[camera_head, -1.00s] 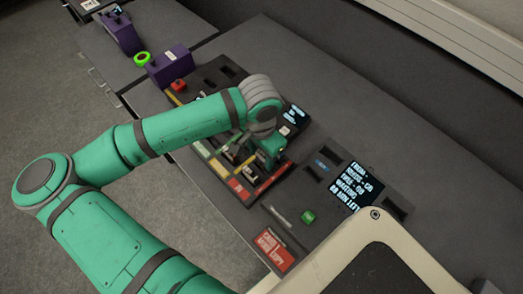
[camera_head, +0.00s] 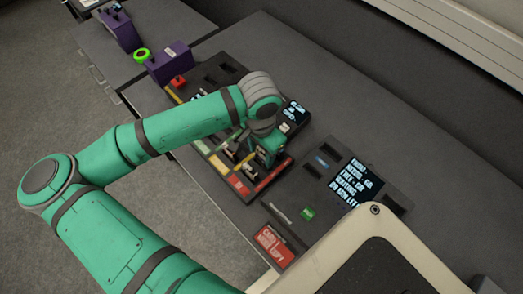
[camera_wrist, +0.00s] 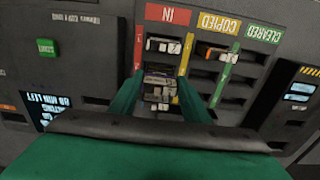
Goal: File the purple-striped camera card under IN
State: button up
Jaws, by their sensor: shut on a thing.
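My gripper (camera_wrist: 160,77) is over the IN column of the sorting board, under the red IN label (camera_wrist: 168,14). Its two teal fingers are shut on a small pale grey card (camera_wrist: 158,82). I cannot make out a purple stripe on it, and I cannot tell whether it is in a slot or just above one. Another card (camera_wrist: 163,46) sits in the slot nearest the IN label. In the head view my gripper (camera_head: 266,152) is low over the board's near right part, and the arm hides much of the board.
The COPIED column (camera_wrist: 219,25) and CLEARED column (camera_wrist: 264,33) stand to the right in the wrist view. A card reader panel with a lit screen (camera_head: 352,183), a green button (camera_head: 308,213) and a red label (camera_head: 275,246) lies right of the board. Purple blocks (camera_head: 170,63) stand at the far left.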

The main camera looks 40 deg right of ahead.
aim_at(262, 158)
jog(key=shift+f, duration=1.65)
dwell(2.2)
jog(key=o, duration=1.5)
jog(key=shift+o, duration=0.2)
jog(key=shift+r, duration=0.15)
jog(key=shift+r, duration=3.65)
